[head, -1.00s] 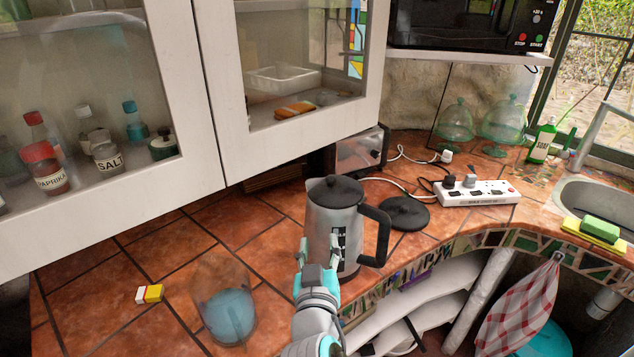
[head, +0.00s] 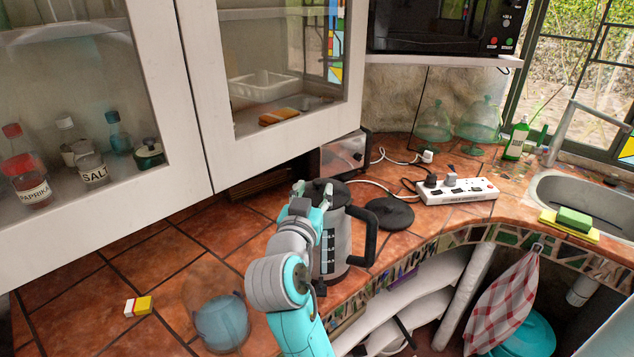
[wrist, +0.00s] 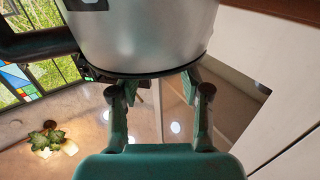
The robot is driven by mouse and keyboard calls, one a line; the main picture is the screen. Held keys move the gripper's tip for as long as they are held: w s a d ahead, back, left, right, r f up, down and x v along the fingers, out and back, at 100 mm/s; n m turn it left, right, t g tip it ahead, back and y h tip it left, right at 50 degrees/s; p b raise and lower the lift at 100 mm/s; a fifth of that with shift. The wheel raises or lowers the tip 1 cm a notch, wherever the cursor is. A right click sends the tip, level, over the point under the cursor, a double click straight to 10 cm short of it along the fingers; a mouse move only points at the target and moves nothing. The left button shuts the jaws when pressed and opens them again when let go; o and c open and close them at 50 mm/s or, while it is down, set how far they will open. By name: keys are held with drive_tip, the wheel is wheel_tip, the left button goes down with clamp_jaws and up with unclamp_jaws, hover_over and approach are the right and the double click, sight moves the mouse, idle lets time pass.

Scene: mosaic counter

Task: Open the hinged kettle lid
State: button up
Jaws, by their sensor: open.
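The steel kettle (head: 335,262) stands upright on the tiled counter, its black handle (head: 368,235) to the right. Its black lid (head: 338,188) looks shut and is partly hidden by my gripper. My gripper (head: 313,192) is open and empty, with its fingers at the upper front of the kettle, level with the lid. In the wrist view the kettle (wrist: 140,35) appears upside down, its dark rim just past the spread fingers of my gripper (wrist: 160,92). I cannot tell whether a finger touches it.
A black round base (head: 390,213) and a white power strip (head: 455,192) lie right of the kettle. A clear blue-tinted vessel (head: 220,322) and a small yellow-and-white block (head: 138,306) are at left. Cabinet doors (head: 195,120) hang close above the counter.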

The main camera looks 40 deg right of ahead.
sight(317, 185)
drive_tip(key=shift+x, duration=2.1)
clamp_jaws()
